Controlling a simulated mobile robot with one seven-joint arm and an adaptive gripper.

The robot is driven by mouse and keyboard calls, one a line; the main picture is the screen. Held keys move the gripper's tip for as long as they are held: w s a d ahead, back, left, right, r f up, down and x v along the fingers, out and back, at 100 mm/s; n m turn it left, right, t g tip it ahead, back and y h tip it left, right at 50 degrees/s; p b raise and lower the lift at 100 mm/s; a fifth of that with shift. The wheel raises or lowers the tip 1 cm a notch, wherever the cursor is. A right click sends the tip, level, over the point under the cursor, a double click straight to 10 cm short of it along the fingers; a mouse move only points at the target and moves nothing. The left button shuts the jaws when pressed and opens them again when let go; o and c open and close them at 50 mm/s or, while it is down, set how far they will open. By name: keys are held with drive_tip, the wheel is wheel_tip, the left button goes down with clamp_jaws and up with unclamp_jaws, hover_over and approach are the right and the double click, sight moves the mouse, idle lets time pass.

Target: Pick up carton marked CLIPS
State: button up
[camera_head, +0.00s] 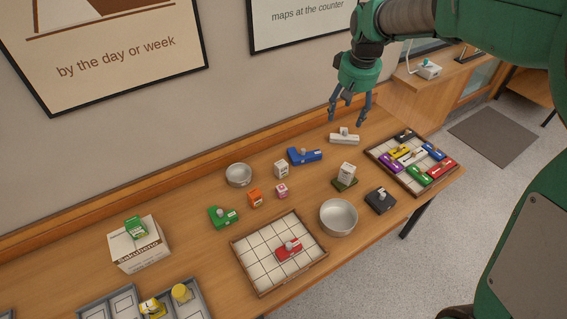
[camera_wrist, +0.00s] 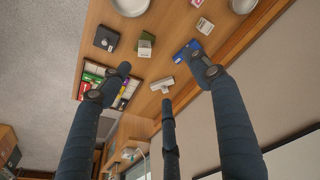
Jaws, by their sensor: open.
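Several small cartons stand on the wooden table, and their lettering is too small for me to tell which reads CLIPS. They are a white carton (camera_head: 281,170), an orange carton (camera_head: 254,198), a pink carton (camera_head: 281,191) and a white carton (camera_head: 347,172) set over a green block (camera_head: 344,184). A green carton (camera_head: 136,228) lies on a cardboard box. My gripper (camera_head: 348,114) is open and empty, above the table's back right part. In the wrist view its spread fingers (camera_wrist: 162,76) show, with the lone white carton (camera_wrist: 205,26) and the one over green (camera_wrist: 146,37) beyond.
A white block (camera_head: 344,138) and a blue block (camera_head: 305,156) are near my gripper. Metal bowls (camera_head: 339,217) (camera_head: 239,175), a dark block (camera_head: 380,199), a gridded tray (camera_head: 258,245) and a filled tray (camera_head: 425,190) stand around. The wall rises behind.

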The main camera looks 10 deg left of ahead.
drive_tip(key=w+a+f+n, duration=0.1)
drive_tip(key=w+a+f, duration=0.6)
drive_tip(key=f, duration=0.1)
drive_tip(key=n+g+p, duration=0.2)
drive_tip(key=n+p, duration=0.1)
hover_over(281, 164)
wheel_tip(281, 164, down, 24)
drive_tip(key=shift+w+a+r+h, duration=0.1)
drive_tip(key=shift+w+h, duration=0.1)
drive_tip(key=shift+h, duration=0.1)
drive_tip(key=shift+f, duration=4.35)
drive_tip(key=shift+f, duration=2.55)
drive_tip(key=shift+s, duration=0.1)
